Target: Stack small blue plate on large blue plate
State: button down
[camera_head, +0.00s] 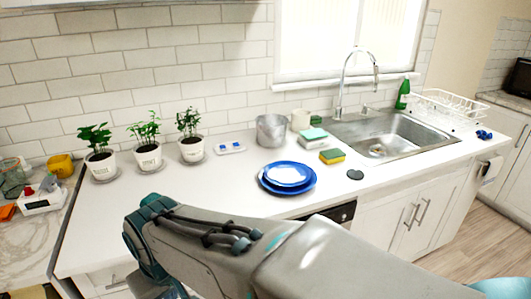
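A large blue plate (310,189) lies on the white counter near its front edge, in front of the metal pot. What looks like a smaller blue plate with a bright, pale centre (288,174) rests on top of it, slightly offset toward the back. The two rims overlap closely, so I cannot tell exactly how well it is seated. My arm crosses the lower part of the view, in front of the counter and apart from the plates. My gripper's fingers do not show.
A metal pot (271,131), a cup (300,119) and sponges (332,156) stand behind and right of the plates. The sink (385,135) and dish rack (447,107) are at right. Potted plants (148,157) line the back left. The counter left of the plates is clear.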

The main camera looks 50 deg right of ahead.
aim_at(281, 173)
jog(key=z, duration=0.5)
jog(key=k, duration=1.05)
jog(key=z, duration=1)
jog(key=i, duration=0.7)
jog(key=z, duration=0.55)
jog(key=i, duration=0.7)
jog(key=u, duration=0.65)
jog(key=i, duration=0.6)
jog(key=u, duration=0.55)
